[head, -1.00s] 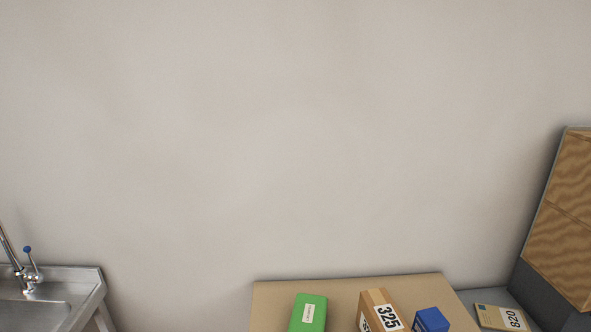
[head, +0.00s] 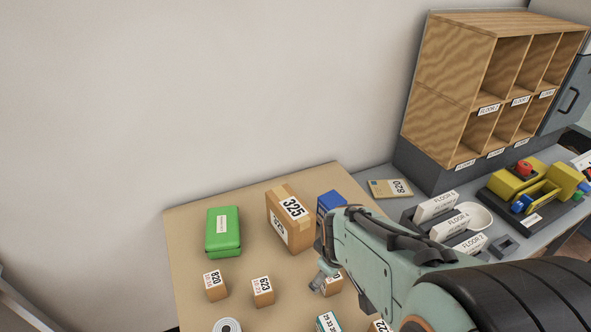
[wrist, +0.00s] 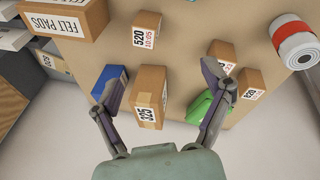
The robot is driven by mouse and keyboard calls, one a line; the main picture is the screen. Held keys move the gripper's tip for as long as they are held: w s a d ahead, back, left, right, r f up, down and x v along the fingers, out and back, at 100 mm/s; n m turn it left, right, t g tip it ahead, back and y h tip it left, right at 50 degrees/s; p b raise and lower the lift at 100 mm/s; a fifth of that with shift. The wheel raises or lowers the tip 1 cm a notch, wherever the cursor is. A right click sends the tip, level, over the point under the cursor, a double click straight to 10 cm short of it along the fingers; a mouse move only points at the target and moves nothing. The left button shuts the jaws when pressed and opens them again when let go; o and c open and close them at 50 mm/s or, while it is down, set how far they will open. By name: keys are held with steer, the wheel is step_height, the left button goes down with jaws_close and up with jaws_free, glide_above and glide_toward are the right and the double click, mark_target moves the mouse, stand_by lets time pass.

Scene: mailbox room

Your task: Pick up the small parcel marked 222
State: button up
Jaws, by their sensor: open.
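A small cardboard box (head: 380,326), cut off by the bottom edge of the head view, has a label that seems to read 22-something; I cannot read all of it. I cannot pick out a 222 label in the wrist view. My gripper (wrist: 160,78) is open and empty above the table. In the wrist view its fingers are spread either side of the tan 325 box (wrist: 148,98), apart from each other. In the head view my arm hides part of the table and most of a small box (head: 334,284).
The brown table (head: 185,235) also holds a green case (head: 223,232), small boxes 820 (head: 215,286) and 623 (head: 263,291), a blue box (head: 328,203) and a white roll (head: 227,325). A felt pads box (wrist: 65,20) shows in the wrist view. Wooden pigeonholes (head: 450,90) stand right.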

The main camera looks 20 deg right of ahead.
steer(key=s+d+f+m+g, duration=0.1)
steer(key=s+d+f, duration=0.2)
steer(key=s+d+f+m+g+y, duration=0.1)
steer(key=s+d+f+m, duration=0.1)
steer(key=s+d+f, duration=0.1)
steer(key=s+d+f+m+g, duration=0.1)
steer(key=s+d+f+m, duration=0.1)
steer(key=f, duration=0.3)
steer(key=shift+s+d+f+y, duration=0.2)
steer(key=shift+s+d+y, duration=0.2)
steer(key=shift+s+d, duration=0.2)
step_height(320, 180, down, 6)
steer(key=shift+f, duration=0.25)
steer(key=c, duration=1.3)
